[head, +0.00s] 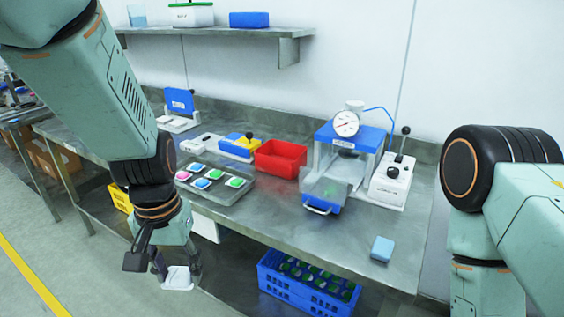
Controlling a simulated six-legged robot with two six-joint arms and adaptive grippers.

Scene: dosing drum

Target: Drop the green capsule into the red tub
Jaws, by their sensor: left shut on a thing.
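The red tub (280,159) stands on the steel bench, open at the top, and its inside looks empty from here. A grey tray (228,195) in front and to its left holds several coloured pieces. One green piece (236,182) lies at the tray's right end, and another green piece (215,174) lies in the back row. I cannot tell whether either is the green capsule. My left gripper (148,265) points down in front of the bench, well away from the tub. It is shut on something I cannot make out. My right gripper is out of view.
A press with a dial gauge (346,123) and a clear guard stands right of the tub, beside a white control box (392,180). A blue block (382,248) lies near the front edge. A blue crate (300,290) sits below. The bench's front middle is clear.

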